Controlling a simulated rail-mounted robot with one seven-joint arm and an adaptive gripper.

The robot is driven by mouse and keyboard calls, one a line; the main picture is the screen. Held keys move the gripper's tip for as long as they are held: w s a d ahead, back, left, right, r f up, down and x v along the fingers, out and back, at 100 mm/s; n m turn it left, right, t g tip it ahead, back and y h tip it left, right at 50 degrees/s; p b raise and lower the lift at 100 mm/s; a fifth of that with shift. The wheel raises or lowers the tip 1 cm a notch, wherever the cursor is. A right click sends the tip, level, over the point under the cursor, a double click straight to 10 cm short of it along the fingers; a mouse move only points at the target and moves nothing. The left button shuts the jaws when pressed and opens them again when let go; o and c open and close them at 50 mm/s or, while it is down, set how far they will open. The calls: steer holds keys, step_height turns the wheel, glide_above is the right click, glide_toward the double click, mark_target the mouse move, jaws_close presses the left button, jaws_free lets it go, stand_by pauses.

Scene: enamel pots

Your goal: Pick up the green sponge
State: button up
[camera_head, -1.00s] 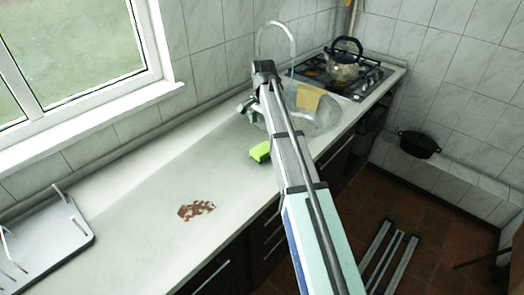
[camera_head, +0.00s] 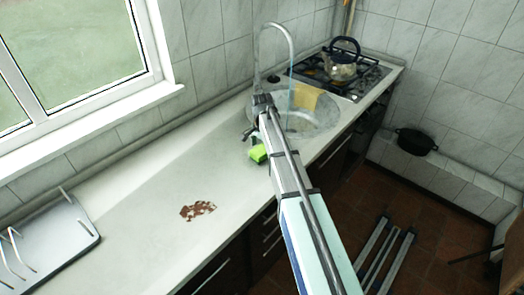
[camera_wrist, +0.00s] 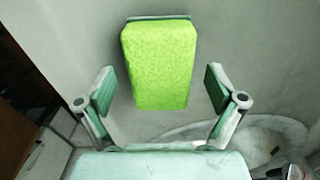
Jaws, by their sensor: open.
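The green sponge (camera_wrist: 160,66) lies on the countertop and shows large in the upper middle of the wrist view. It has a bright green body and a dark strip along its far edge. In the head view the sponge (camera_head: 258,154) sits just in front of the sink, partly hidden by my arm. My gripper (camera_wrist: 160,88) is open, with one finger to the left and one to the right of the sponge's near part in the wrist view. The fingers look apart from the sponge. In the head view my gripper (camera_head: 249,132) is just behind the sponge, above the counter.
The round sink (camera_head: 322,118) with a yellow cloth (camera_head: 306,97) lies beyond the sponge. A kettle (camera_head: 341,66) stands on the stove (camera_head: 366,82). A dish rack (camera_head: 50,240) is at the left.

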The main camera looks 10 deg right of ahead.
mark_target(262, 149)
steer(key=shift+f, duration=0.65)
steer(key=shift+c, duration=0.4)
steer(key=c, duration=0.9)
steer(key=shift+o, duration=0.2)
steer(key=shift+r, duration=0.2)
step_height(262, 149, up, 20)
steer(key=b, duration=0.5)
steer(key=shift+f, duration=0.15)
